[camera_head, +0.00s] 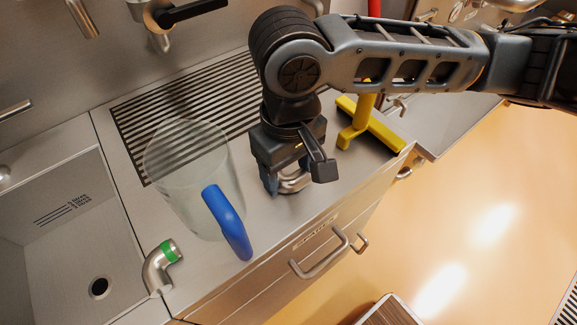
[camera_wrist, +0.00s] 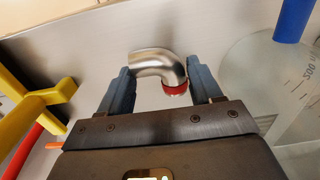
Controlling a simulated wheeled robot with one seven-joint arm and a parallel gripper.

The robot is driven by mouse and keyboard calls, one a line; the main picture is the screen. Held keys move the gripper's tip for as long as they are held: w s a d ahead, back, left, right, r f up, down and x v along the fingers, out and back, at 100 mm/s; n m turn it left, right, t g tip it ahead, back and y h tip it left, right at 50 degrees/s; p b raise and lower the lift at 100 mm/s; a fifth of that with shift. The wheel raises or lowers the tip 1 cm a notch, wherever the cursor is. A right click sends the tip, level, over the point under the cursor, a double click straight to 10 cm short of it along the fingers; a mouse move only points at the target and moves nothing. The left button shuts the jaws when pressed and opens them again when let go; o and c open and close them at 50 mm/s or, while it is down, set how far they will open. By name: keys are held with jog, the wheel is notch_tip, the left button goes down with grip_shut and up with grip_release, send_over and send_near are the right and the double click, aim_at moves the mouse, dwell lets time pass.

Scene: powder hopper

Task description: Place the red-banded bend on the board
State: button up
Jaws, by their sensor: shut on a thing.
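The red-banded bend is a shiny steel elbow pipe (camera_wrist: 155,62) with a red ring at one end, between my gripper's two fingers (camera_wrist: 162,82) in the wrist view. My gripper is shut on it. In the head view my gripper (camera_head: 288,180) is low over the steel counter's front part, and only a steel curve of the bend (camera_head: 296,184) shows; its red band is hidden there. I cannot tell whether the bend touches the counter. A brown, pale-rimmed panel (camera_head: 388,314) at the bottom edge may be the board; it is cut off.
A clear jug (camera_head: 185,165) with a blue handle stands left of my gripper. A green-banded bend (camera_head: 160,268) lies near the sink (camera_head: 60,210). A yellow T-shaped tool (camera_head: 372,125) is to the right. A slotted drain grate (camera_head: 190,105) lies behind; orange floor is open at right.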

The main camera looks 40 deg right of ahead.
aim_at(289, 175)
jog(key=o, duration=1.3)
jog(key=shift+c, duration=0.2)
notch_tip(289, 175, up, 12)
jog(key=p, duration=0.2)
jog(key=shift+p, duration=0.3)
